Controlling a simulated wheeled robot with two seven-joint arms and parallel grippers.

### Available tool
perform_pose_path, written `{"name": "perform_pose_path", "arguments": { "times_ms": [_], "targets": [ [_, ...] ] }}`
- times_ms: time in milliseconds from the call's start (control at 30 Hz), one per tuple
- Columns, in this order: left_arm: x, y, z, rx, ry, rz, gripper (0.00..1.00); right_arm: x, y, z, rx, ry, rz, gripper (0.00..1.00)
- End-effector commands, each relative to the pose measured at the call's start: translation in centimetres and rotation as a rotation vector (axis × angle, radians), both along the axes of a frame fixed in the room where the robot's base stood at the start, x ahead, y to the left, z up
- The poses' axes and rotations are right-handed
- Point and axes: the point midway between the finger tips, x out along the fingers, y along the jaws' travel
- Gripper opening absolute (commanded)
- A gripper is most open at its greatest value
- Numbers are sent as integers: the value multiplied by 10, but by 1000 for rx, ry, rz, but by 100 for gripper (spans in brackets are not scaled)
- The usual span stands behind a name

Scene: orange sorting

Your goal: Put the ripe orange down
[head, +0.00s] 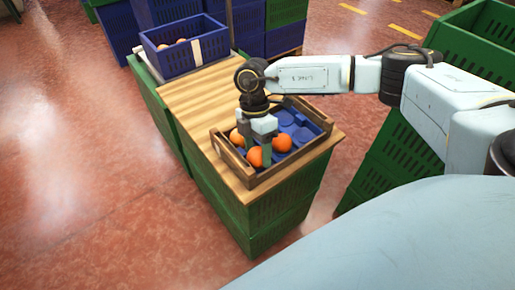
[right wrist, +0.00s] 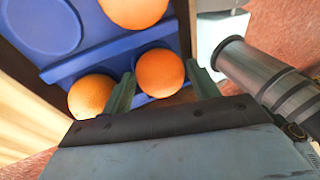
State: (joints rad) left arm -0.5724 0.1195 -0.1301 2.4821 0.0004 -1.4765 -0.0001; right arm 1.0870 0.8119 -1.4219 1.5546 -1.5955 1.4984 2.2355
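A wooden-framed tray (head: 220,146) with a blue moulded insert (head: 306,135) stands on the near end of the wooden table top. My right gripper (head: 257,152) points down into its near left part. In the right wrist view a deep orange fruit, the ripe orange (right wrist: 160,73), sits between the two fingers, which look close against its sides. It is low in the tray, at about the level of the others. A yellower orange (right wrist: 90,96) lies left of the fingers, and another orange (right wrist: 135,8) lies farther up. My left gripper is out of view.
A blue crate (head: 171,58) holding oranges stands at the far end of the wooden table top (head: 195,100). The table top between crate and tray is clear. Green crates (head: 390,155) stand right of the table. More crates are stacked behind.

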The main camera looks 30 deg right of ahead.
Motion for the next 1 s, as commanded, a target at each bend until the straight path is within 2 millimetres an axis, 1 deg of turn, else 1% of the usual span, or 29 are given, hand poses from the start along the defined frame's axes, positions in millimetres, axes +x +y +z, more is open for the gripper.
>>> {"name": "perform_pose_path", "arguments": {
  "times_ms": [267,367,433,500,533,633,800,1000],
  "targets": [
    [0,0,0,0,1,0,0,0,0,1,0,-1,0,60],
    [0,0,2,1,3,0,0,2,-1,9,0,-2,0,60],
    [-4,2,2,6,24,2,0,5,-2,19,0,-2,0,60],
    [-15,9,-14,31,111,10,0,9,-4,32,0,-3,-1,60],
    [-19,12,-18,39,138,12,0,11,-5,39,0,-3,-1,60],
    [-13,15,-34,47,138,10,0,17,-7,57,0,-3,0,60],
    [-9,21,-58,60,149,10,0,27,-11,88,1,-4,-2,60],
    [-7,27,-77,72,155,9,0,34,-15,111,0,-1,0,60]
  ]
}}
